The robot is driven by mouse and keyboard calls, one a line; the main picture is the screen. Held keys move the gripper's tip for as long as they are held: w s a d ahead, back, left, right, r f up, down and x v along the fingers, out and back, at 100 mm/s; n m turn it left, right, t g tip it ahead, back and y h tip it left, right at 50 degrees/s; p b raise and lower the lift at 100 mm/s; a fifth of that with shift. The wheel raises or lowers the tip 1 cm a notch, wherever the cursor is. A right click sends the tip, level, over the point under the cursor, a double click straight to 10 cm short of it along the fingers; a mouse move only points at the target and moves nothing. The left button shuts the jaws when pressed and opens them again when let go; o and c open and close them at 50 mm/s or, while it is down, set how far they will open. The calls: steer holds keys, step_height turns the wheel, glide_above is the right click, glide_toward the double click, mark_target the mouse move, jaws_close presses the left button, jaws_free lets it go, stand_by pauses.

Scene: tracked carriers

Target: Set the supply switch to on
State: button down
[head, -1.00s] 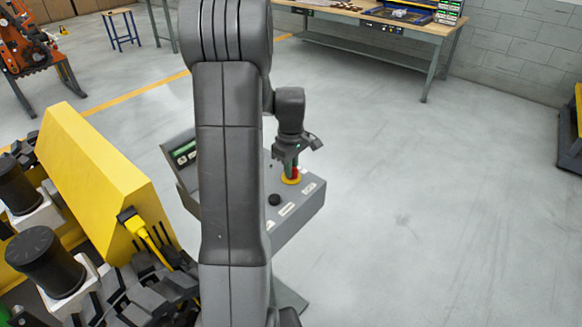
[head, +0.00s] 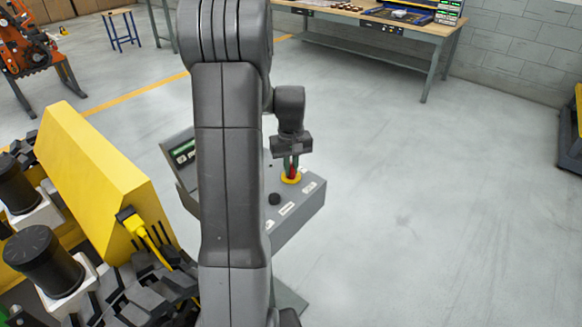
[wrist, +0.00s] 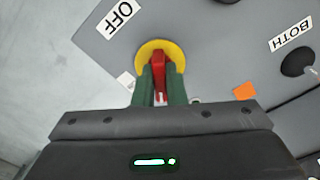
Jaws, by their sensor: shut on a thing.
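The supply switch has a red handle (wrist: 159,62) on a round yellow plate (wrist: 173,47). In the head view the yellow plate (head: 291,180) sits on top of a grey control box (head: 300,215). My gripper (head: 291,164) points down over the switch from above. In the wrist view its two green fingers (wrist: 160,84) are shut on the red handle, one on each side. An OFF label (wrist: 122,14) lies up and left of the plate. Another pale label at the lower left is partly hidden by my gripper, and I cannot read it.
A black knob (wrist: 298,62) stands beside a BOTH label (wrist: 290,31) on the same box, near an orange square (wrist: 244,91). A yellow machine (head: 95,175) with a yellow cable is close on the left.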

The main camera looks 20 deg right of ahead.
mark_target(291, 166)
steer(key=m, duration=0.5)
steer(key=shift+m, duration=0.3)
steer(key=m, duration=0.5)
steer(key=shift+m, duration=0.3)
steer(key=c, duration=1.5)
jaws_free()
step_height(291, 166, up, 14)
steer(key=shift+f+b, duration=0.1)
steer(key=shift+b, duration=0.35)
step_height(291, 166, down, 14)
steer(key=shift+r, duration=0.1)
